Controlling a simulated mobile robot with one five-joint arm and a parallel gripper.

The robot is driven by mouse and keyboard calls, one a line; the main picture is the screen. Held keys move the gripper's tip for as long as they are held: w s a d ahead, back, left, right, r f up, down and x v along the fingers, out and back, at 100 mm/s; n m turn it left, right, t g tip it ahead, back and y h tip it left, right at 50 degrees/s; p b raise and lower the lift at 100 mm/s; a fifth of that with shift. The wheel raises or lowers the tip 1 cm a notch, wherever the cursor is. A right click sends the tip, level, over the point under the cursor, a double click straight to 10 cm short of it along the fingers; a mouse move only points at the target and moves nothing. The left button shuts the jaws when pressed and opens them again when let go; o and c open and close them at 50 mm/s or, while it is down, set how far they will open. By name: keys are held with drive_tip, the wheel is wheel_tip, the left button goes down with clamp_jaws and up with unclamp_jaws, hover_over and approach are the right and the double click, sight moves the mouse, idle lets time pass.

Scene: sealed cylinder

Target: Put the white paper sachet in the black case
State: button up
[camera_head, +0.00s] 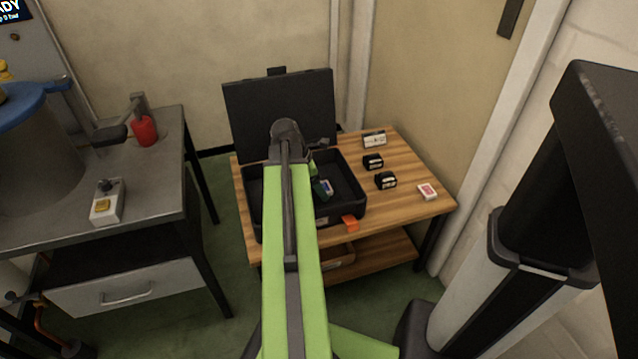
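The black case (350,207) stands open on the wooden table, its lid (245,110) raised at the back. A small white packet with a red mark (427,191) lies flat on the table's right side, clear of the case. It may be the white paper sachet, but it is too small to be sure. My green arm reaches up the middle of the picture and over the case. My gripper (312,152) is at its far end, above the case, mostly hidden by the arm. I cannot see its fingertips or whether it holds anything.
Inside the case lie small green and blue-white items (325,188). Two small black boxes (385,180) and a white-and-black box (374,139) stand right of it. An orange block (350,223) is at its front right. A grey workbench (60,220) stands at left.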

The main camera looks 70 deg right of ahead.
drive_tip(key=p+v, duration=1.1)
drive_tip(key=v, duration=0.1)
